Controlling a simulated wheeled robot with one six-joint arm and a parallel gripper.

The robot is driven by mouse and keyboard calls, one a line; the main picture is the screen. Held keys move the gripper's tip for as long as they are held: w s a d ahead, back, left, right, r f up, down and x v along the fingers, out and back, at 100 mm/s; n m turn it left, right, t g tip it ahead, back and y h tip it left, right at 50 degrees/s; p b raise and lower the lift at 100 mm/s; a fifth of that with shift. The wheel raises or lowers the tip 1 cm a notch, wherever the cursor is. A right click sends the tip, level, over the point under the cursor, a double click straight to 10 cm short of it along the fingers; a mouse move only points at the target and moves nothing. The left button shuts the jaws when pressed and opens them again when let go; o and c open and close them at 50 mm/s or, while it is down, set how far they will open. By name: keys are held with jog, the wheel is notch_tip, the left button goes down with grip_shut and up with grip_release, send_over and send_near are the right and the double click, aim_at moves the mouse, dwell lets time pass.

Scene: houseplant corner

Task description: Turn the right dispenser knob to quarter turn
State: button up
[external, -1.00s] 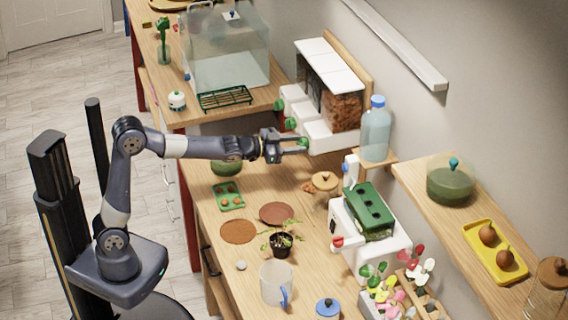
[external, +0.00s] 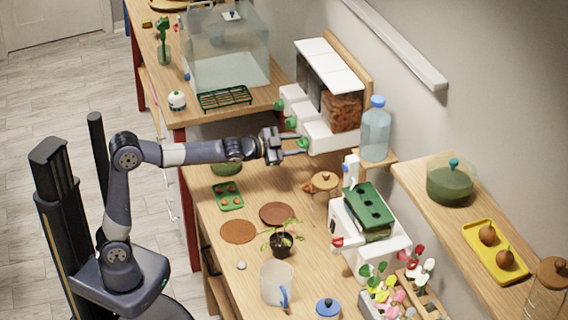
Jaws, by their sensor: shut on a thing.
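The dispenser (external: 332,133) is a white wall unit with clear bins and green knobs on its front. The right dispenser knob (external: 304,143) is the nearest one, at the lower end of the row. My gripper (external: 299,144) reaches it from the left, with the arm stretched out level, and is shut on the knob. The fingers partly hide the knob, and its exact angle is too small to read. The middle knob (external: 291,123) and the left knob (external: 279,105) stand free just beyond my gripper.
A blue-capped water bottle (external: 375,132) stands on a small shelf right of the dispenser. A glass tank (external: 228,55) stands on the far counter.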

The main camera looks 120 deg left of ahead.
jog(key=o, duration=1)
jog(key=shift+v, duration=5.4)
jog(key=shift+a+f, duration=0.1)
jog(key=x, duration=1)
jog(key=shift+w+a, duration=0.25)
jog(key=shift+w, duration=0.1)
